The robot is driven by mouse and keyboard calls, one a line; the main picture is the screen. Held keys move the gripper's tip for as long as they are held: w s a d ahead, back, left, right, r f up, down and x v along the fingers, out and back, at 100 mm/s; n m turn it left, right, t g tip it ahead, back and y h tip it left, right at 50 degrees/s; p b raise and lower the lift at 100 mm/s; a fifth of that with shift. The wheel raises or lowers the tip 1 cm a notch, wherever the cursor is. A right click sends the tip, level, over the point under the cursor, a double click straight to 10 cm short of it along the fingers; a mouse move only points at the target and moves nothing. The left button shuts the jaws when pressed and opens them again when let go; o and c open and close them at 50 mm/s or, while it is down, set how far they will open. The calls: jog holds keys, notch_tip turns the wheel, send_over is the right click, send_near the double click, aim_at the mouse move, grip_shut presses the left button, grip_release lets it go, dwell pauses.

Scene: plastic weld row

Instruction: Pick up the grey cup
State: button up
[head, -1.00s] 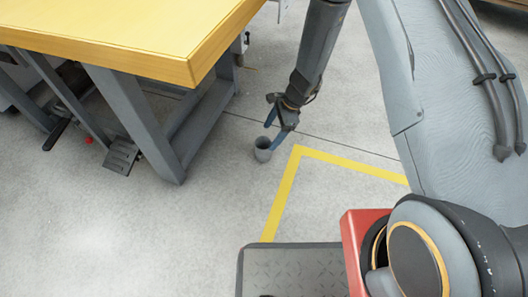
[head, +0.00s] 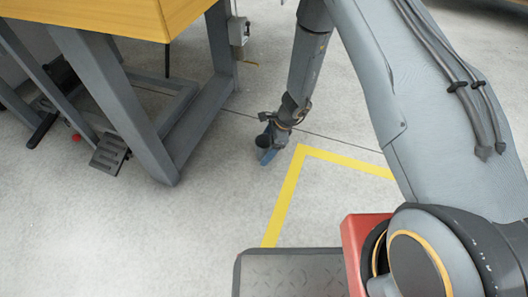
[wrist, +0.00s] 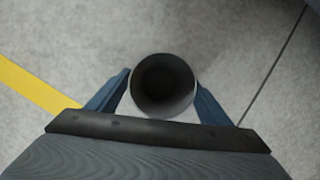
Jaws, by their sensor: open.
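The grey cup (wrist: 163,86) stands upright on the floor in the wrist view. I look down into its dark, open top. My gripper (wrist: 162,78) is open, with one blue finger on each side of the cup. A gap shows beside the right finger; the left finger is very close to the rim, and I cannot tell whether it touches. In the head view my gripper (head: 267,152) is low near the floor, and the cup there is mostly hidden by it.
A workbench with a yellow top (head: 100,15) and grey legs (head: 120,105) stands to the left. A yellow floor line (head: 283,205) turns a corner close to the gripper. A foot pedal (head: 109,155) lies under the bench. The floor around the cup is clear.

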jog(key=shift+a+f, duration=0.2)
jog(key=shift+f, duration=0.15)
jog(key=c, duration=1.1)
jog(key=shift+r, duration=0.1)
